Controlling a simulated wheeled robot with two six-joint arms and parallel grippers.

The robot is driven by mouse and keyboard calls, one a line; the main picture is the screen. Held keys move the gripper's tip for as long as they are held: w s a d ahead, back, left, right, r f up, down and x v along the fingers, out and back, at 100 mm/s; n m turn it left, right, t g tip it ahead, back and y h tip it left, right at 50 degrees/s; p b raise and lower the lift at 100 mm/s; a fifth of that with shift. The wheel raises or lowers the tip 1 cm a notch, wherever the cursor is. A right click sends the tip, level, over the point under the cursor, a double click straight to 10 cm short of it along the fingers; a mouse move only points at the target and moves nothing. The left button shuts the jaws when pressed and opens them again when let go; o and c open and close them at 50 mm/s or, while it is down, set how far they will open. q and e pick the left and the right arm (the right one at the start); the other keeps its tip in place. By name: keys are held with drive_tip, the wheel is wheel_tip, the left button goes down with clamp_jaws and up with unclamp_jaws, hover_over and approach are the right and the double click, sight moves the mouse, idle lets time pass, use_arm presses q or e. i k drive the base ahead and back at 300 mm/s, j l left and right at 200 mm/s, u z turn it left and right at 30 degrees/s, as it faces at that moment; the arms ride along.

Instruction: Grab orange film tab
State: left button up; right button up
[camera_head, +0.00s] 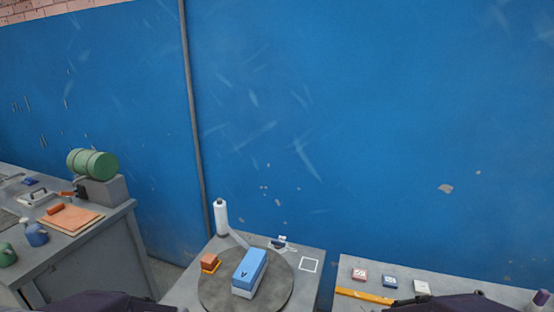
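An orange sheet (72,219) lies on the grey bench at the left, with a small orange roll-like piece (55,210) at its upper left edge. A small orange block (209,261) sits at the left edge of the round grey disc (285,292) on the middle table. A blue block with a pale lower part (249,272) stands on the disc. I cannot tell which orange piece is the film tab. Dark parts of my arms show at the bottom left and bottom right. Neither gripper is in view.
A white bottle (220,218) stands behind the disc, near a small white-and-dark tool (282,244). A white square outline (309,265) marks the middle table.

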sight(209, 261)
drive_tip(key=k+j+z, duration=0.1)
drive_tip(key=j, duration=0.3)
drive_tip(key=k+j, duration=0.1)
drive_tip(key=j, duration=0.35)
drive_tip(key=k+j+z, duration=0.15)
drive_tip(key=j, duration=0.25)
drive_tip(key=k+j+z, duration=0.1)
drive_tip(key=j, duration=0.3)
drive_tip(key=i+j+z, duration=0.15)
drive_tip(key=j, duration=0.4)
drive_tip(key=j+z, duration=0.15)
drive_tip(key=j, duration=0.4)
drive_tip(key=i+j+z, duration=0.1)
drive_tip(key=j, duration=0.45)
drive_tip(key=i+j+z, duration=0.2)
drive_tip(key=i+j, duration=0.25)
drive_tip(key=i, duration=0.1)
